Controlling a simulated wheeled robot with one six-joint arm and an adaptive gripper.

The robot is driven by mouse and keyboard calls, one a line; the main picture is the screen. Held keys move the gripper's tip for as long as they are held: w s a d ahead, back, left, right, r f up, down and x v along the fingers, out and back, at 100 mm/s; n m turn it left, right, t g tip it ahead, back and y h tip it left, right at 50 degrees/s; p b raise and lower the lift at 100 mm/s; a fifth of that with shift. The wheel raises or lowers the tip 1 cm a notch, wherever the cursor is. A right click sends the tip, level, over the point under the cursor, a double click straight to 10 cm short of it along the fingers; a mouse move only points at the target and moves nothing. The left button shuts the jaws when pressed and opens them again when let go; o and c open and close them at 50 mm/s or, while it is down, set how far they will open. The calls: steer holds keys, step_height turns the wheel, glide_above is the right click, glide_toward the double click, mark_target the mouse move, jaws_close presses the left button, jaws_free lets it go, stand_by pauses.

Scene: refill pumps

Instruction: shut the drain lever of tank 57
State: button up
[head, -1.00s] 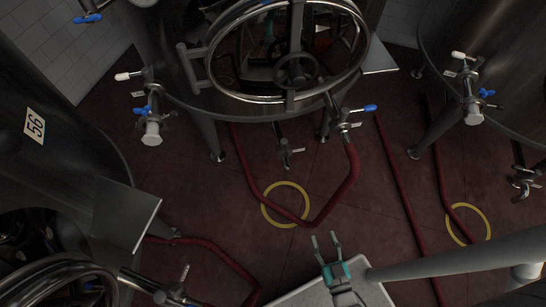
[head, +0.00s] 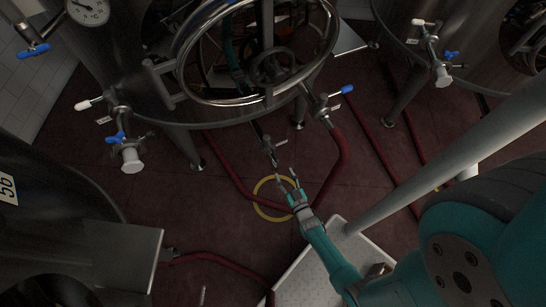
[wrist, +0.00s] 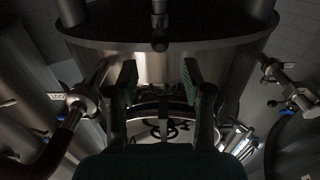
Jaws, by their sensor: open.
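The middle steel tank (head: 190,115) stands ahead; no number shows on it, so I cannot confirm it is tank 57. Under its front a drain valve (head: 268,150) points toward me, with a small pale lever (head: 281,143) at its side. Whether that lever is open or shut is too small to tell. My gripper (head: 287,173) is open and empty, just below and in front of the drain valve, with a visible gap. In the wrist view, my open fingers (wrist: 158,75) point toward the tank's underside, and a pipe end (wrist: 160,35) shows above them.
A red hose (head: 341,160) hangs from a blue-handled valve (head: 346,90) right of the drain. Another blue-handled valve (head: 117,138) is at left. Tank 56 (head: 45,180) stands at lower left. A yellow ring (head: 262,209) marks the floor below my gripper. Another tank (head: 395,70) stands right.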

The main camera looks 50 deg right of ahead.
mark_target(278, 162)
steer(key=x, duration=0.9)
steer(key=shift+w, duration=0.1)
jaws_close()
